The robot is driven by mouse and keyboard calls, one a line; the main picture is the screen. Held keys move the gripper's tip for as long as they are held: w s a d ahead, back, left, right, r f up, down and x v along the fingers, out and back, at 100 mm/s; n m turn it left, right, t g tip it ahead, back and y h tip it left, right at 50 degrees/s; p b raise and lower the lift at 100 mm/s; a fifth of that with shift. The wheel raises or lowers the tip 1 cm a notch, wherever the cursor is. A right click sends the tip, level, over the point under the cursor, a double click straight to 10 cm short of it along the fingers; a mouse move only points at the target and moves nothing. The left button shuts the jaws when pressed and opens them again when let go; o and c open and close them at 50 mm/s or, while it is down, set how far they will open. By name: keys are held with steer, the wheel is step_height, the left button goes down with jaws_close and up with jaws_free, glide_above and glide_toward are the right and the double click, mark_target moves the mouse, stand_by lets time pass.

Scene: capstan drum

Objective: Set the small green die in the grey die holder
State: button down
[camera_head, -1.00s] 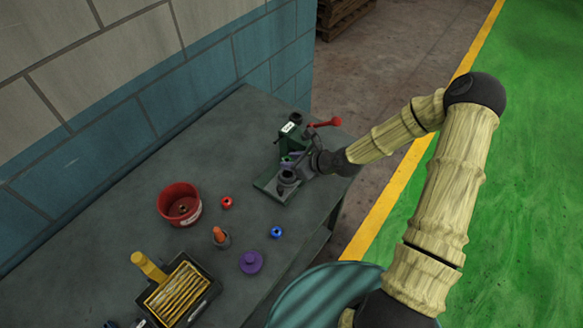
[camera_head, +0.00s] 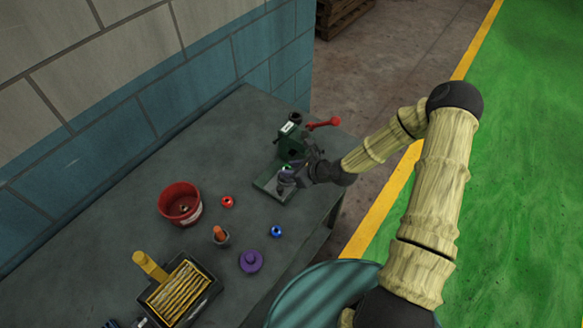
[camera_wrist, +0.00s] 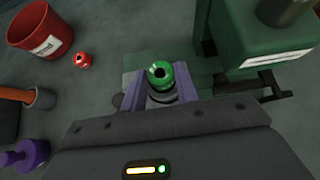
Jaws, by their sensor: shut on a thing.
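The small green die (camera_wrist: 159,74) is a round green piece with a dark hole. In the wrist view it sits between the two purple fingers of my gripper (camera_wrist: 160,84), which is shut on it. The grey die holder (camera_wrist: 163,98) shows as a dark round rim just below the die. I cannot tell whether the die touches it or hangs just above. In the head view my gripper (camera_head: 289,178) is over the holder's place on the green press base (camera_head: 268,184), and it largely hides the holder.
The green press (camera_head: 291,145) with a red-knobbed lever (camera_head: 323,124) stands close behind my gripper. A red bin (camera_head: 180,203), red die (camera_head: 227,202), blue die (camera_head: 276,231), purple knobbed piece (camera_head: 251,261) and yellow-filled tray (camera_head: 184,291) lie nearer.

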steer(key=shift+f, duration=0.15)
steer(key=c, duration=1.1)
jaws_free()
steer(key=shift+o, duration=0.2)
steer(key=shift+r, duration=0.2)
steer(key=b+v, duration=0.2)
steer(key=v, duration=1)
steer(key=shift+s, duration=0.1)
